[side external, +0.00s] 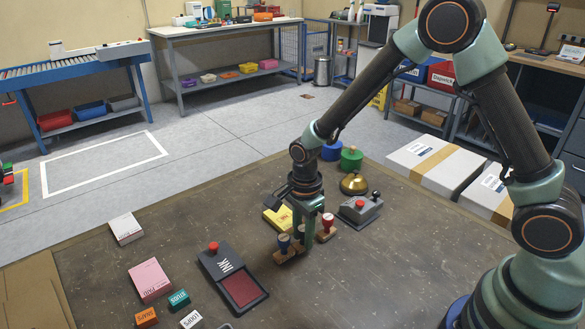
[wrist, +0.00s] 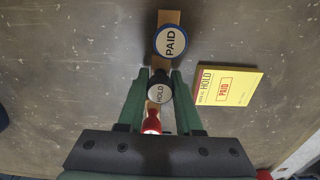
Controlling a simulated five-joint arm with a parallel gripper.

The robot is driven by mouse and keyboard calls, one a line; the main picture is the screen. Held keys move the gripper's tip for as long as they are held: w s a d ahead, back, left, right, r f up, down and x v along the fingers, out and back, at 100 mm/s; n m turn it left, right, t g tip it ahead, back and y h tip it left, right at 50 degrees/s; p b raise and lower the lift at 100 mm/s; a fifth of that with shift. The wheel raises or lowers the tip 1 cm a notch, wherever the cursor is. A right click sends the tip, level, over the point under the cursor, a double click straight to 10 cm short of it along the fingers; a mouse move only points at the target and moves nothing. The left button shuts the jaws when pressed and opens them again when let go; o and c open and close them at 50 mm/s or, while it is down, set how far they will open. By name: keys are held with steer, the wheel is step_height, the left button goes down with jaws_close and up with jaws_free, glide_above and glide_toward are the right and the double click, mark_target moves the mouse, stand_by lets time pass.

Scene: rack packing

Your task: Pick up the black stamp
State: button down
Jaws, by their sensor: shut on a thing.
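The black stamp (wrist: 158,90), with a round top reading HOLD, stands between my gripper's fingers (wrist: 158,88) in the wrist view. My gripper (side external: 302,238) is shut on it, low over the table in the side view, where the fingers mostly hide it. The blue stamp (wrist: 170,41), reading PAID, is just ahead of it and also shows in the side view (side external: 284,243). The red stamp (wrist: 152,122) is on the near side, and in the side view (side external: 328,222) right of the fingers. A wooden rack (wrist: 169,17) lies under the stamps. I cannot tell whether the black stamp is raised.
A yellow pad (wrist: 228,86) lies right of the rack in the wrist view. The black ink pad (side external: 234,278), pink box (side external: 150,280) and small boxes lie left in the side view. A brass bell (side external: 354,184) and grey device (side external: 360,209) stand behind right.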

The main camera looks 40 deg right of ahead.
steer(key=shift+r, duration=0.15)
step_height(320, 180, up, 20)
stand_by(0.4)
